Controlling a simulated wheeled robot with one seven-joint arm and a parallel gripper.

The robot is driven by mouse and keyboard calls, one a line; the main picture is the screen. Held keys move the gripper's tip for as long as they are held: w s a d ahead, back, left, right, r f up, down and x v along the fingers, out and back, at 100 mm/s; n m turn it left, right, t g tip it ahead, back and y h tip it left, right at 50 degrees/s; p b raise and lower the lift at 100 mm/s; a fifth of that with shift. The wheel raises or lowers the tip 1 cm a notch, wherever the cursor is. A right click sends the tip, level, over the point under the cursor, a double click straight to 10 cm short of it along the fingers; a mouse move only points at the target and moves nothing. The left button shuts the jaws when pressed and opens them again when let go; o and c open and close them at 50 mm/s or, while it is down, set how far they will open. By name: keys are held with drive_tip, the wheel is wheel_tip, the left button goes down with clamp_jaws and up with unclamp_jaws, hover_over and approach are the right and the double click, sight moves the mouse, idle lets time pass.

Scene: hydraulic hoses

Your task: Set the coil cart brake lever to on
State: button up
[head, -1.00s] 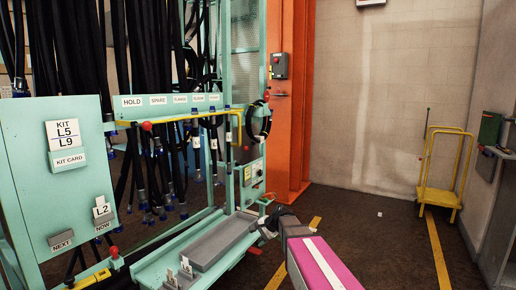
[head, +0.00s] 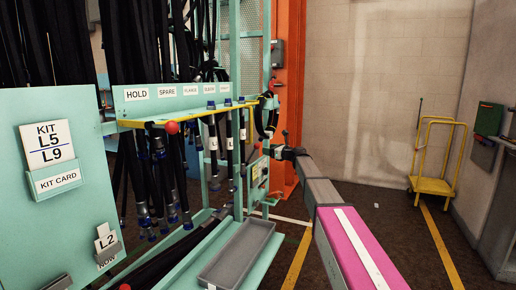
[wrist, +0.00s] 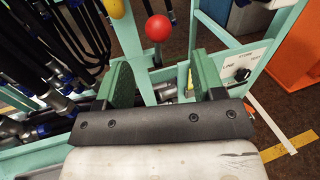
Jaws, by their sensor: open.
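A yellow cart (head: 432,186) stands on the floor at the back right. A thin upright rod (head: 417,125) with a dark tip rises at its left side; I cannot tell for sure that it is the brake lever, or its setting. My gripper (head: 284,150) is far to the left of the cart, beside the green hose rack. In the wrist view, its two green fingers (wrist: 160,85) are spread and empty. A red ball knob (wrist: 158,28) on a dark stem shows beyond the gap between them. The cart is not visible in the wrist view.
The green rack (head: 150,97) with black hanging hoses fills the left. A grey tray (head: 237,255) lies low on it. An orange column (head: 290,60) stands behind my gripper. Open floor (head: 360,220) lies between my arm and the cart. A green box (head: 488,119) hangs at right.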

sight(257, 147)
drive_tip(key=x, duration=0.9)
drive_tip(key=shift+s, duration=0.1)
clamp_jaws()
drive_tip(key=shift+f, duration=0.1)
drive_tip(key=shift+s+d+f, duration=0.1)
drive_tip(key=shift+d, duration=0.05)
